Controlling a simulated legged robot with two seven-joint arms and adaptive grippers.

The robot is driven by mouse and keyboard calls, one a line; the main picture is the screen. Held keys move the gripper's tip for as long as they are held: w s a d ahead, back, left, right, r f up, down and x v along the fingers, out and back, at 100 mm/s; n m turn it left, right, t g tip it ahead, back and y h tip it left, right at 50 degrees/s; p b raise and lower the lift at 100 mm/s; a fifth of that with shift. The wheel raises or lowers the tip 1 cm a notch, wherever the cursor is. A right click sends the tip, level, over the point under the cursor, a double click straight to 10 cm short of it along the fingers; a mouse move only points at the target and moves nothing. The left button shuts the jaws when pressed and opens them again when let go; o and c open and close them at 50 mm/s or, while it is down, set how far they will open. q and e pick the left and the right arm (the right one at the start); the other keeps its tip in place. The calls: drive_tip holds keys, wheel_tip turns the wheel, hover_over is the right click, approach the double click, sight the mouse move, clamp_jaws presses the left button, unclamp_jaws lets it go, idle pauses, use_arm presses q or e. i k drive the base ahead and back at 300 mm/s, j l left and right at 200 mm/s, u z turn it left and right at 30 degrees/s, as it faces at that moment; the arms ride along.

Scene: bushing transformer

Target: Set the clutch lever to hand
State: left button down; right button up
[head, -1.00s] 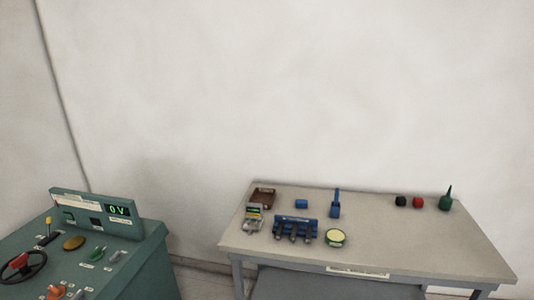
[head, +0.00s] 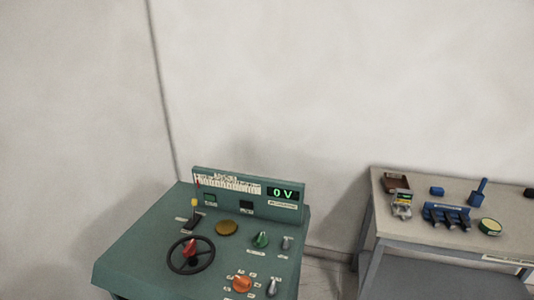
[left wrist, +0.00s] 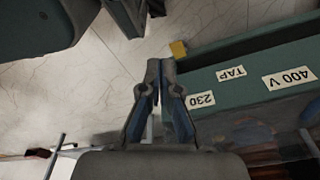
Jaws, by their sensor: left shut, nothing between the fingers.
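A green control console (head: 135,255) stands at the centre left in the head view. A lever with a yellow knob (head: 194,203) stands upright in a slot at its left rear. Orange (head: 242,284), green (head: 261,240) and grey knobs (head: 287,243) sit to the right. The labels are too small to read, so I cannot tell for sure which is the clutch lever. My left gripper (left wrist: 160,66) is shut and empty in the left wrist view, over the floor, beside a green panel. Neither gripper shows in the head view.
A black handwheel (head: 191,255) with a red knob sits in front of the yellow lever. The console display (head: 284,193) reads 0 V. A table (head: 400,248) with several tools stands to the right. The green panel (left wrist: 250,60) bears labels 230, TAP and 400 V.

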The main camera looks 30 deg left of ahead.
sight(195, 204)
drive_tip(key=k+j, duration=0.1)
drive_tip(key=j, duration=0.3)
drive_tip(key=k+j, duration=0.15)
drive_tip(key=j, duration=0.25)
drive_tip(key=k+j, duration=0.1)
drive_tip(key=j, duration=0.25)
drive_tip(key=k+j, duration=0.1)
drive_tip(key=j, duration=0.3)
drive_tip(key=k+j, duration=0.15)
drive_tip(key=j, duration=0.25)
drive_tip(key=k+j, duration=0.1)
drive_tip(key=j, duration=0.3)
drive_tip(key=k+j, duration=0.1)
drive_tip(key=j, duration=0.25)
